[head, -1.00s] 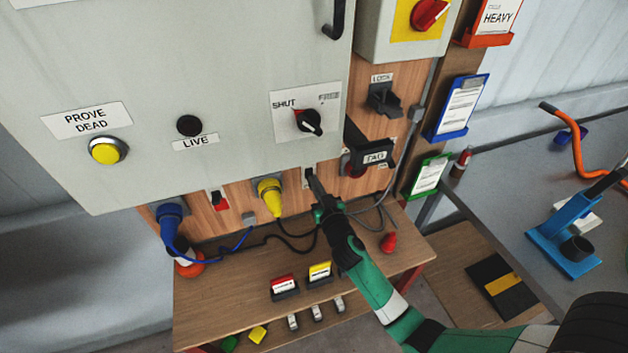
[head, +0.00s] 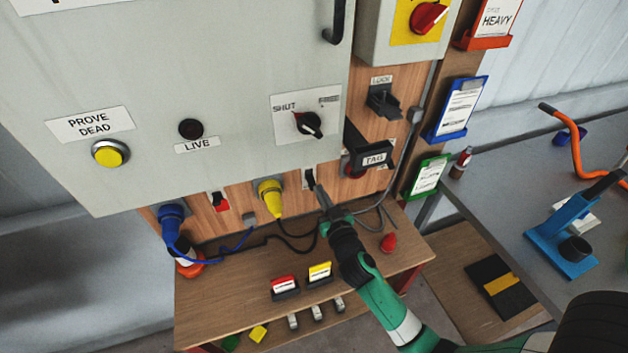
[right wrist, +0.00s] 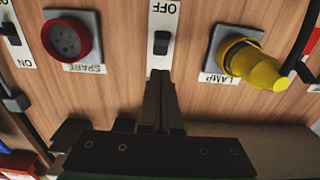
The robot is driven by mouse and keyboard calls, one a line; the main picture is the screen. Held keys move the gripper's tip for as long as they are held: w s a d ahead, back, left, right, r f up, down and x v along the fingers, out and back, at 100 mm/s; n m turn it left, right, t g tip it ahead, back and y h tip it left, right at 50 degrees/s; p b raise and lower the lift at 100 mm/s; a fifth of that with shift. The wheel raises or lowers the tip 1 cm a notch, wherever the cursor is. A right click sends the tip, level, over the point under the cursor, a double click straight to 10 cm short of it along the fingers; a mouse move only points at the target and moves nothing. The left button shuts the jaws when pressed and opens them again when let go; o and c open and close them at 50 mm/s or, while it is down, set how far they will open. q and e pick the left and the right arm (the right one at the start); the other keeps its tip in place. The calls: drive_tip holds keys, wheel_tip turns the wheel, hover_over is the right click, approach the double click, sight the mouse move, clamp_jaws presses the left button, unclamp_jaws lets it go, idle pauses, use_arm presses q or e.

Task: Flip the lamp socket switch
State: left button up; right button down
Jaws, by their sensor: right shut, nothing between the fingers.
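The lamp socket's yellow plug (head: 270,196) is in its socket on the wooden panel; in the right wrist view the yellow plug (right wrist: 250,64) sits by a LAMP label. Beside it is a black switch (head: 310,179) on a white plate. The right wrist view shows this switch (right wrist: 162,43) with OFF printed on its plate; which way it is set I cannot tell. My right gripper (head: 319,190) is shut and empty, its tips just below the switch in the head view. In the right wrist view the fingers (right wrist: 161,82) overlap the plate's near end; contact is unclear. My left gripper is out of view.
A red socket labelled SPARE (right wrist: 67,40) is on the switch's other side. A black TAG holder (head: 372,158) juts out nearby. A red switch (head: 218,201) and blue plug (head: 172,216) are further left. Cables hang above the wooden shelf (head: 225,300).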

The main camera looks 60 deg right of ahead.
drive_tip(key=v, duration=0.4)
drive_tip(key=shift+s+a+b, duration=0.1)
drive_tip(key=shift+b, duration=0.3)
